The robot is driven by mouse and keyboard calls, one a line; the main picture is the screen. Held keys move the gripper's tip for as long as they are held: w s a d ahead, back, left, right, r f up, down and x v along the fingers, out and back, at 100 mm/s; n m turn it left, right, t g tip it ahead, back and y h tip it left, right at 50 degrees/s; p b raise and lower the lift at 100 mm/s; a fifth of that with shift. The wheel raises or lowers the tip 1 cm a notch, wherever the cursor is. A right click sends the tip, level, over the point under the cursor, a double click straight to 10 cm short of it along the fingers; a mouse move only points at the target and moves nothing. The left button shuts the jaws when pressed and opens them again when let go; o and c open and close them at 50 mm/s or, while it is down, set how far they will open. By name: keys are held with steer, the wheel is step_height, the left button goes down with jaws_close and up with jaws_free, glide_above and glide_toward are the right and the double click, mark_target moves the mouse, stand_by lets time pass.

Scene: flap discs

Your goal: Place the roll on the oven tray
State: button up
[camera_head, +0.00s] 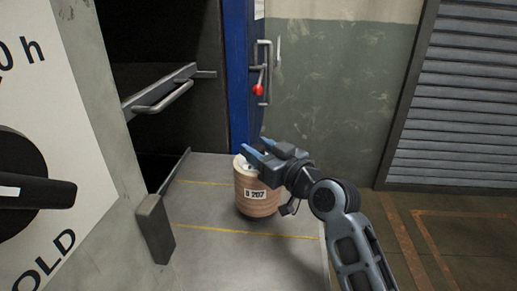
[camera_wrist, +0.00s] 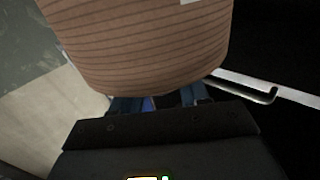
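The roll (camera_head: 257,192) is a brown, ridged cylinder with a white label reading "D 207". In the head view it is upright, at or just above a grey surface with yellow lines (camera_head: 225,262); I cannot tell if it touches. My gripper (camera_head: 250,155) is at its top, the two blue fingers apart, with something pale between or below them. In the wrist view the roll (camera_wrist: 140,45) fills the upper middle and hides the fingertips, so I cannot tell whether they grip it. A metal frame with a handle (camera_head: 160,95) juts from the dark opening at left; I cannot tell if it is the oven tray.
A pale panel (camera_head: 95,75) with a large black knob (camera_head: 25,185) stands close at left. A blue door (camera_head: 237,75) with a red-knobbed handle (camera_head: 258,89) stands behind the roll. A flat bar and block (camera_head: 155,228) edge the grey surface. A shutter (camera_head: 455,95) is at right.

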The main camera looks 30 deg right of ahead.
steer(key=o, duration=0.3)
steer(key=shift+r, duration=0.2)
steer(key=s, duration=0.4)
steer(key=s+d+b, duration=0.1)
steer(key=s, duration=0.3)
steer(key=s+d, duration=0.1)
steer(key=s, duration=0.3)
steer(key=shift+f, duration=0.15)
